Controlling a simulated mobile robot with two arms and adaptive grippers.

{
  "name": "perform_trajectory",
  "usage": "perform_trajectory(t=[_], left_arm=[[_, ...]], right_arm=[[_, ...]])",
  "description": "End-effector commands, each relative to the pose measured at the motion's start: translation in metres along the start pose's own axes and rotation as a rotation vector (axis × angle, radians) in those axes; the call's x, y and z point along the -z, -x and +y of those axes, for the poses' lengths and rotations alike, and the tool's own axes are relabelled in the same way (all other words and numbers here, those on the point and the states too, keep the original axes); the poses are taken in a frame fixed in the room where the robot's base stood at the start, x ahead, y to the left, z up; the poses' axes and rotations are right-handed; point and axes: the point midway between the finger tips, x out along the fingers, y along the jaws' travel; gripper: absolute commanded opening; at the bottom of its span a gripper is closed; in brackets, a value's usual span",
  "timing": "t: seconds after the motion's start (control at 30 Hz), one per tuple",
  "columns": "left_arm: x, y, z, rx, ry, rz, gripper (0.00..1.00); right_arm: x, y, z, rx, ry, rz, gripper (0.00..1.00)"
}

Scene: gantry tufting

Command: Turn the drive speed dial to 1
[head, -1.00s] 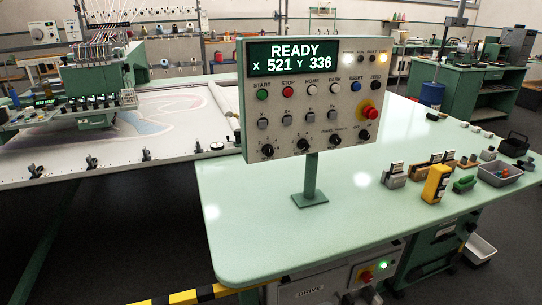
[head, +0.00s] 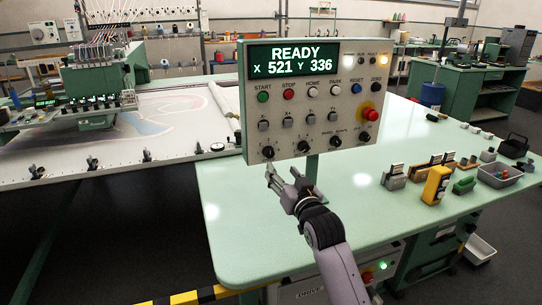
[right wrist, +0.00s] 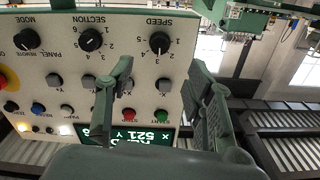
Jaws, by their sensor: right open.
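The speed dial (head: 267,152) is the leftmost black knob in the bottom row of the control panel (head: 310,100). In the right wrist view, which shows the panel upside down, the speed dial (right wrist: 160,43) has numbers around it, and its white mark seems to point near the 3. My right gripper (head: 284,172) is open and empty just below and in front of the dial. In the right wrist view its two fingers (right wrist: 161,78) stand apart, with the dial beyond the gap. It does not appear to touch the dial. My left gripper is not in view.
The section dial (head: 303,147) and mode dial (head: 335,140) sit to the right of the speed dial. Grey push buttons are above them, and a red mushroom button (head: 370,114) is at the right. The panel stands on a green table (head: 240,230) with several small items at right.

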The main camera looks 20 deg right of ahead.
Motion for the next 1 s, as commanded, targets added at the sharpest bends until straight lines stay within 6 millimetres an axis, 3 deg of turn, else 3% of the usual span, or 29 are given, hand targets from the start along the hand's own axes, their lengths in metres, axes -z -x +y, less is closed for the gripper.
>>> perform_trajectory(t=[0.2,0.5,0.7,1.0], left_arm=[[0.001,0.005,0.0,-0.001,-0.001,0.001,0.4],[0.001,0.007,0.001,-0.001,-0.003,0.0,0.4],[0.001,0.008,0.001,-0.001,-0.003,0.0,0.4],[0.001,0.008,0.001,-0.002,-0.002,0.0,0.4]], right_arm=[[0.001,-0.046,-0.001,0.0,0.0,-0.002,0.48],[-0.001,-0.09,-0.001,0.0,0.0,-0.002,0.48],[-0.001,-0.101,-0.001,0.0,0.0,-0.002,0.48],[-0.001,-0.102,-0.001,0.0,0.0,-0.002,0.48]])
